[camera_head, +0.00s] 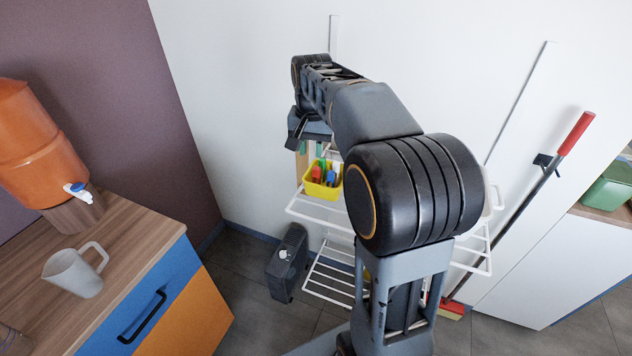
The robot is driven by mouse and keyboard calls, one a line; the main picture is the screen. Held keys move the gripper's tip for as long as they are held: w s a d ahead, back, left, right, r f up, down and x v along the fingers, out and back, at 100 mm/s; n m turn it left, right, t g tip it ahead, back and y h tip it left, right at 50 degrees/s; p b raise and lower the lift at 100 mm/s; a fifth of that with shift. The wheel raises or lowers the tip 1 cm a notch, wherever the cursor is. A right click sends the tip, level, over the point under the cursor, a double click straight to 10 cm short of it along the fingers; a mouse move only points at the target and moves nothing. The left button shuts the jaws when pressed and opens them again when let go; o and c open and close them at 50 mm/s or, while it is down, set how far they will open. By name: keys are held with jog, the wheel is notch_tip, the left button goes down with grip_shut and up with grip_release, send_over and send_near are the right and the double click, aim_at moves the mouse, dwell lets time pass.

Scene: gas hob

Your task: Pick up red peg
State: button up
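A small yellow basket (323,190) stands on the white wire rack, below my gripper. Inside it are small pegs; a red peg (316,173) shows at the left, with blue and green ones beside it. My gripper (300,138) hangs above and a little left of the basket, apart from the pegs as far as I can see. One dark finger shows clearly; the rest is hidden by the arm, so its opening cannot be judged.
The white wire rack (318,209) stands against the white wall, partly hidden by my arm. A wooden counter (130,240) with a grey mug (75,272) and an orange dispenser (35,140) is at left. A black bin (287,262) stands on the floor. A red-handled pole (576,133) leans at right.

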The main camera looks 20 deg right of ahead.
jog(key=m, duration=0.2)
send_over(317, 168)
jog(key=shift+g, duration=0.4)
notch_tip(317, 168, down, 7)
jog(key=shift+w+f, duration=0.1)
jog(key=shift+f, duration=3.2)
jog(key=shift+c, duration=0.3)
grip_shut()
